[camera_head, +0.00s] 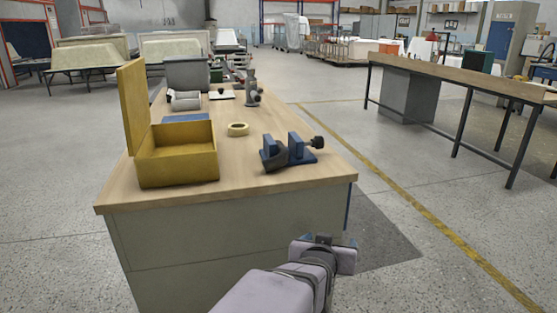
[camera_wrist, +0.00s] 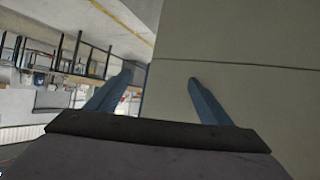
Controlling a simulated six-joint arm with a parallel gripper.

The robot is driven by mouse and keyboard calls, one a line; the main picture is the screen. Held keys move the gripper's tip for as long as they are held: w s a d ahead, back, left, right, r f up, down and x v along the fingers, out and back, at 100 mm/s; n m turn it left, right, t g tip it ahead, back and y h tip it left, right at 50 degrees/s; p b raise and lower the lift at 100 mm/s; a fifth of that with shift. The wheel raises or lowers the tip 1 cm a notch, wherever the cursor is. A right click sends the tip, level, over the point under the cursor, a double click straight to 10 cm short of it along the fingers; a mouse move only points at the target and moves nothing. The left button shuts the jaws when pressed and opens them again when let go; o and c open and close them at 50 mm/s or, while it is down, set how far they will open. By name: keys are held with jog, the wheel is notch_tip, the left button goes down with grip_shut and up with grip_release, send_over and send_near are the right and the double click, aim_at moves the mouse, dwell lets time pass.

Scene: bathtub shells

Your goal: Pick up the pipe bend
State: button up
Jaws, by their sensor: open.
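A dark curved piece (camera_head: 273,154), which looks like the pipe bend, lies against the left side of a blue vise (camera_head: 302,150) near the front right of the wooden table (camera_head: 250,180). Its exact outline is hard to separate from the vise. My gripper (camera_head: 328,241) is in front of the table, below the level of its top and well apart from the dark piece. In the wrist view my gripper (camera_wrist: 160,80) shows two blue fingers spread apart with nothing between them. That view shows the table's grey side panel (camera_wrist: 240,85) and no pipe bend.
A yellow box (camera_head: 178,170) with its lid raised stands at the table's front left. A tape roll (camera_head: 238,129), a blue flat item (camera_head: 186,118), grey rolls (camera_head: 185,101), a grey upright fitting (camera_head: 251,90) and a grey bin (camera_head: 188,73) are farther back. The table's front right corner is bare.

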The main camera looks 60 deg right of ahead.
aim_at(277, 162)
jog(key=s+d+r+g+h, duration=0.35)
jog(key=s+r, duration=0.45)
jog(key=s, duration=0.3)
notch_tip(277, 162, up, 10)
jog(key=w+d+f+n+t+h+p, duration=0.1)
jog(key=w+n+t+h+p, duration=0.25)
jog(key=p, duration=0.35)
jog(key=w+a+n+t+y+p, duration=0.1)
jog(key=w+a+t+y, duration=0.1)
jog(key=w, duration=0.4)
jog(key=w+a+t+y+p, duration=0.2)
jog(key=w+a+t, duration=0.1)
jog(key=w+t, duration=0.2)
jog(key=w+a+n+t+y+p, duration=0.1)
jog(key=w+a+t+y+p, duration=0.1)
jog(key=w, duration=0.5)
jog(key=shift+a+n+t+y, duration=0.35)
jog(key=shift+a+t+y, duration=0.1)
jog(key=shift+t, duration=0.25)
jog(key=shift+p+x, duration=1)
jog(key=shift+x, duration=2.7)
jog(key=shift+a+r, duration=0.1)
jog(key=c, duration=0.7)
